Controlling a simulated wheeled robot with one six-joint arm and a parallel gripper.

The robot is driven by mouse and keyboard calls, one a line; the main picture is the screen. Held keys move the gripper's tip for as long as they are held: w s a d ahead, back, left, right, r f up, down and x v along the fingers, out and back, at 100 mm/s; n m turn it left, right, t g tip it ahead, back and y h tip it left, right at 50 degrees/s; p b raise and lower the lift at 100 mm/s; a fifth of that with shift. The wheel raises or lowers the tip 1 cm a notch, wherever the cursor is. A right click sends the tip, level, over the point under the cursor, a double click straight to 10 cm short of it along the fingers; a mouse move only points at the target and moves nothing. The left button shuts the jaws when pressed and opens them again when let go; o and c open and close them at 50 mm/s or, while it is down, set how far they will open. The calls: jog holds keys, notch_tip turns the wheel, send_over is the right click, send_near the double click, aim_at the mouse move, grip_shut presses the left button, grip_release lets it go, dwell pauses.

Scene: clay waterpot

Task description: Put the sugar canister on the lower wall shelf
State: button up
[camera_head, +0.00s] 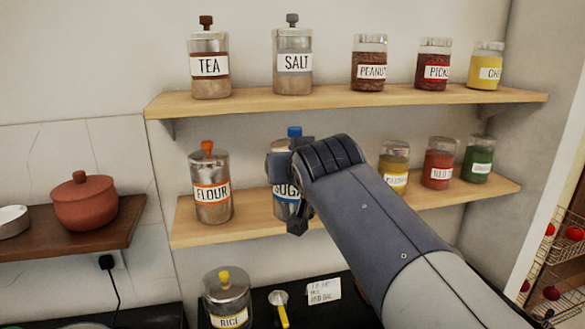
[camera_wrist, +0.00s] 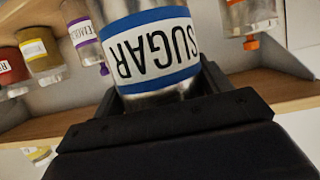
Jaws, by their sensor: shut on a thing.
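The sugar canister (camera_head: 285,192) is metal with a blue-edged SUGAR label and a blue knob. In the head view it is upright at the lower wall shelf (camera_head: 245,230), right of the flour canister (camera_head: 211,190). My gripper (camera_head: 291,184) is shut on it from the front right and hides part of its body. In the wrist view the canister (camera_wrist: 155,50) sits between the fingers of my gripper (camera_wrist: 160,88), with its label upside down. Its base is at about the shelf's level; I cannot tell whether it touches the board.
Jars with yellow, red (camera_head: 438,165) and green labels stand on the right of the lower shelf. The upper shelf (camera_head: 330,98) above holds tea, salt and several jars. A rice canister (camera_head: 227,297) stands below. A red pot (camera_head: 84,201) is at left.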

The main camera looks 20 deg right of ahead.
jog(key=w+p, duration=0.5)
jog(key=w, duration=1)
notch_tip(320, 180, down, 7)
jog(key=b, duration=0.1)
jog(key=shift+r, duration=0.1)
jog(key=o, duration=1.4)
jog(key=shift+f, duration=0.25)
jog(key=shift+r, duration=0.1)
